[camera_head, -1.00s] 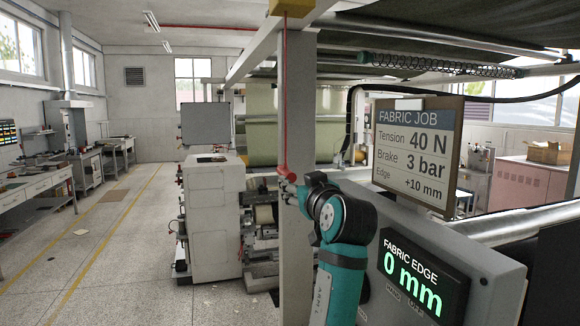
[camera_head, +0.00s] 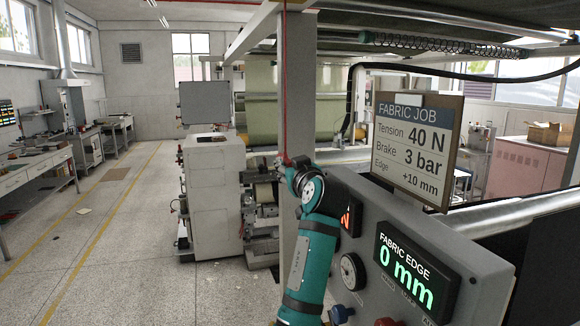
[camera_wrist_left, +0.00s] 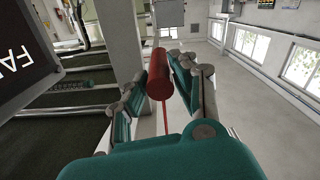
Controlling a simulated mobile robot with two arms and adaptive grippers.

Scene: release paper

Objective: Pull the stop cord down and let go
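The stop cord is a thin red line (camera_head: 285,80) hanging straight down in front of the grey post. Its red handle (camera_head: 283,160) is at its lower end and also shows as a red cylinder in the left wrist view (camera_wrist_left: 160,72). My left gripper (camera_head: 286,164) is at the handle, with its arm rising from below. In the left wrist view the fingers (camera_wrist_left: 160,80) stand open on either side of the handle, close to it; firm contact cannot be made out. My right gripper is not in view.
The grey control panel (camera_head: 458,262) with the green "0 mm" display, a dial and knobs stands close right of my left arm. A job sign (camera_head: 415,150) rises above it. The grey post (camera_head: 301,70) is directly behind the cord. The floor at left is open.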

